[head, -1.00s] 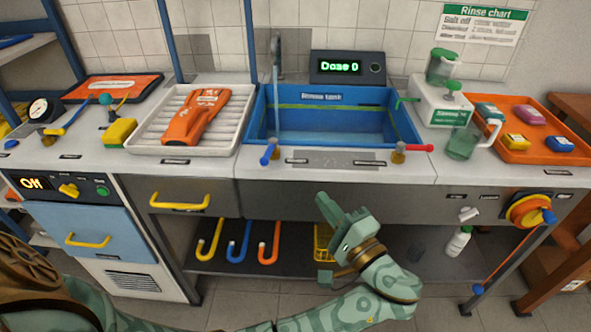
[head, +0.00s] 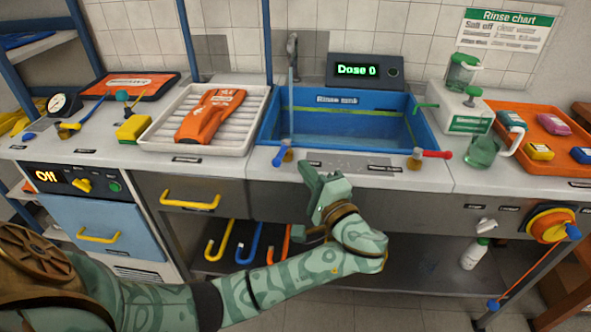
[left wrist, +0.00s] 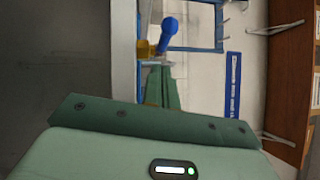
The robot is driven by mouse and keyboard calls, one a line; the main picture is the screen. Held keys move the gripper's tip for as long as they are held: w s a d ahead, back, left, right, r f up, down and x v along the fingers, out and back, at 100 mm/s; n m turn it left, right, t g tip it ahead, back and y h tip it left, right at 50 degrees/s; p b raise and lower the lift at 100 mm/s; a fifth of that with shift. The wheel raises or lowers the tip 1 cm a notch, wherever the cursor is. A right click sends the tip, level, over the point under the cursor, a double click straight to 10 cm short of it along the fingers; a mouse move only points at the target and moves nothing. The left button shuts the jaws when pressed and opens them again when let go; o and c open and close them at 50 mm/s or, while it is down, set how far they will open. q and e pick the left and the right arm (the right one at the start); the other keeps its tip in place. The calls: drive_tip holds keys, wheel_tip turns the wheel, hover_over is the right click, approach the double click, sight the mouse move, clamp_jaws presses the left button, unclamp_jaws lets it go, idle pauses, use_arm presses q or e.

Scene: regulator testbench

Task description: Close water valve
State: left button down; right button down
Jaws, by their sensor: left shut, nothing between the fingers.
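A blue-handled valve (head: 283,155) sits on the front ledge of the blue sink (head: 345,97), left of the label plate. A red-handled valve (head: 430,154) on a brass body sits on the ledge's right. A thin stream runs from the tap (head: 291,45) into the sink. My left gripper (head: 308,172) is shut and empty, just right of and in front of the blue handle, apparently apart from it. In the left wrist view the blue handle (left wrist: 168,36) and its brass body (left wrist: 146,50) show just beyond the fingers (left wrist: 160,88). My right gripper is out of view.
A drawer with a yellow handle (head: 190,204) is below the rack.

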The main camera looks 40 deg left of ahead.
sight(281, 154)
use_arm(q)
drive_tip(key=shift+s+a+r, duration=0.15)
drive_tip(key=shift+s+a, duration=0.15)
drive_tip(key=shift+a, duration=0.4)
drive_tip(key=shift+s+a+r, duration=0.15)
drive_tip(key=shift+s+a, duration=0.15)
drive_tip(key=shift+a, duration=0.35)
